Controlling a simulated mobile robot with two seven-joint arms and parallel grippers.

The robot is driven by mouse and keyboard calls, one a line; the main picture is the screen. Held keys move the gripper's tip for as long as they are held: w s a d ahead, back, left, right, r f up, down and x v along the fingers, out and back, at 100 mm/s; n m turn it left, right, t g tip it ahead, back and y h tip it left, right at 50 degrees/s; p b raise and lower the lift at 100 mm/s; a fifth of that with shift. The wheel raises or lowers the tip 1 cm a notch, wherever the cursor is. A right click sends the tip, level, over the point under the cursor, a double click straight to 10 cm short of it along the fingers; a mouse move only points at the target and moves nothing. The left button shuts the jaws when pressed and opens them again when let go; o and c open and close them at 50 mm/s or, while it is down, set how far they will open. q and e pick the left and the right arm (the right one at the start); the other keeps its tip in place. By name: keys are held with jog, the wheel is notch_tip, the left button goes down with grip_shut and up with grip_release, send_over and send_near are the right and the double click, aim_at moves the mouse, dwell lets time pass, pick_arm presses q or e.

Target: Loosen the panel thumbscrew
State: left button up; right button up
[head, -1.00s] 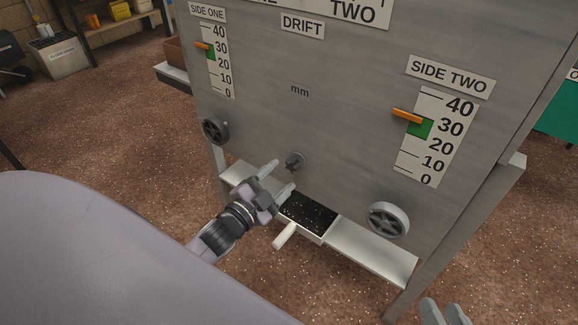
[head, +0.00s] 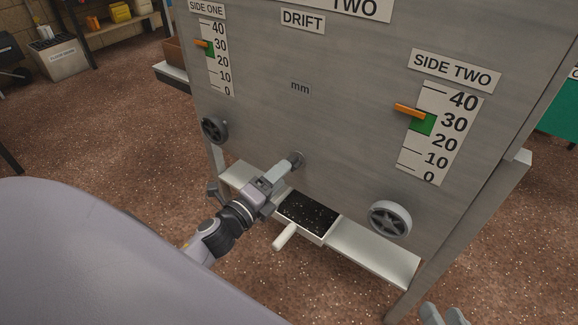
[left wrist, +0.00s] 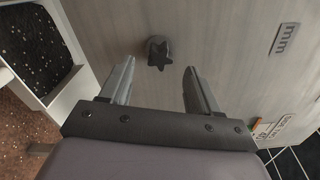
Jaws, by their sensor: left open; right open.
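The panel thumbscrew is a small dark star-shaped knob (left wrist: 157,54) on the grey metal panel (head: 330,140). In the head view the thumbscrew (head: 297,159) shows just beyond the fingertips of my left gripper (head: 287,170). In the left wrist view my left gripper (left wrist: 160,78) is open, with its fingers apart and nothing between them. The thumbscrew lies ahead of the gap, nearer the left finger. Whether a finger touches it I cannot tell. My right gripper (head: 443,314) shows at the bottom edge, open and away from the panel.
A black handwheel (head: 214,130) is at the panel's left and a grey handwheel (head: 389,220) at its right. Below the thumbscrew, a white-handled tray of black specks (head: 309,211) sits on a pale ledge (head: 372,252). Two scales with orange pointers flank the panel.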

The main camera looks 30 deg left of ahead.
aim_at(293, 163)
pick_arm(q)
jog(key=shift+w+d, duration=0.15)
jog(key=shift+w, duration=1.85)
jog(key=c, duration=1)
jog(key=o, duration=1)
